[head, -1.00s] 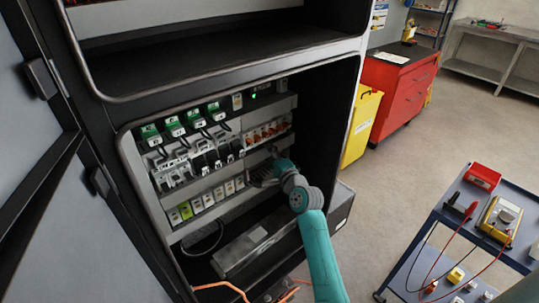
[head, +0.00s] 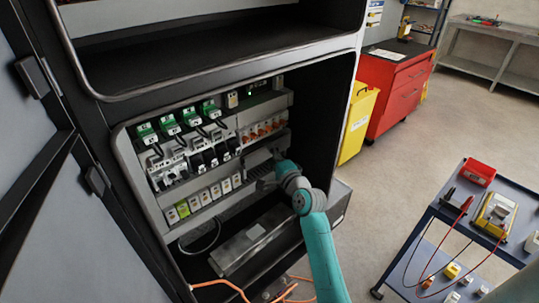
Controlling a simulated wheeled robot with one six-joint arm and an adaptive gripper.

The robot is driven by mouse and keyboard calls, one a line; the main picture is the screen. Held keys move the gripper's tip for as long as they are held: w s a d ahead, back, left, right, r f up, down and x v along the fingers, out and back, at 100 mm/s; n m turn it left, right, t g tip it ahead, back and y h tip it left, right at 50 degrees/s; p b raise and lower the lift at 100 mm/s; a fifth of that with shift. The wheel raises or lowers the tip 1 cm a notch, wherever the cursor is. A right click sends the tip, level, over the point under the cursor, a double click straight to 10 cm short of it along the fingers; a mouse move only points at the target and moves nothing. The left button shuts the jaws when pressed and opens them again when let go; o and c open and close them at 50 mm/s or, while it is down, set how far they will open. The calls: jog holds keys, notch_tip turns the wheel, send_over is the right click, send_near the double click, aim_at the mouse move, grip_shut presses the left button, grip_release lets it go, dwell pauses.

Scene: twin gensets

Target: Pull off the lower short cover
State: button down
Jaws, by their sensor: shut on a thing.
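My gripper (head: 262,171) is inside the open lower bay of the cabinet, at the right end of the rows of electrical modules. Its small dark fingers are shut on what appears to be the lower short cover, a grey strip just below the orange terminals. The cover is mostly hidden by the fingers and wrist, and I cannot tell whether it is still seated or has come away. My teal arm reaches in from the lower right.
Orange terminals (head: 262,129) and white modules (head: 212,192) sit close to the gripper. A long grey box (head: 255,233) lies below. The cabinet door (head: 60,240) stands at left. A blue trolley (head: 470,235) with meters is at right. The floor between is clear.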

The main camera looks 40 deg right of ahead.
jog(key=shift+s+d, duration=0.1)
jog(key=shift+s, duration=2.3)
jog(key=s, duration=1.6)
jog(key=shift+d, duration=0.25)
